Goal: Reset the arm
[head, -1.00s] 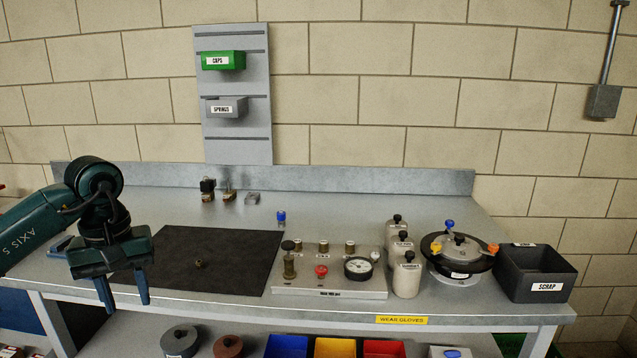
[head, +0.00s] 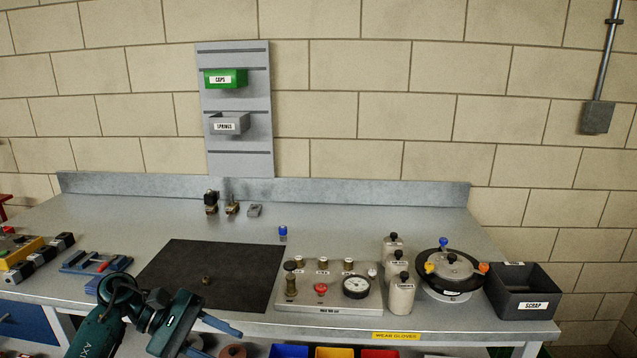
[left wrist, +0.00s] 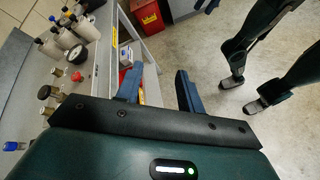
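My left gripper (head: 212,338) is low in front of the bench's front edge in the head view, its blue fingers pointing right. It is empty. In the left wrist view my left gripper (left wrist: 158,72) has its two fingers apart, with floor and shelf showing between and beyond them. My left arm (head: 105,325) is folded low at the bottom left of the head view. My right arm and gripper do not show in the head view, and I cannot make them out in the wrist view.
The bench holds a dark mat (head: 215,275) with a small brass part, a gauge panel (head: 330,298), white bottles (head: 402,290), a round clamped pot (head: 447,272) and a scrap bin (head: 523,290). A blue rack (head: 95,262) is at the left. A red bin (left wrist: 147,15) stands beyond the bench.

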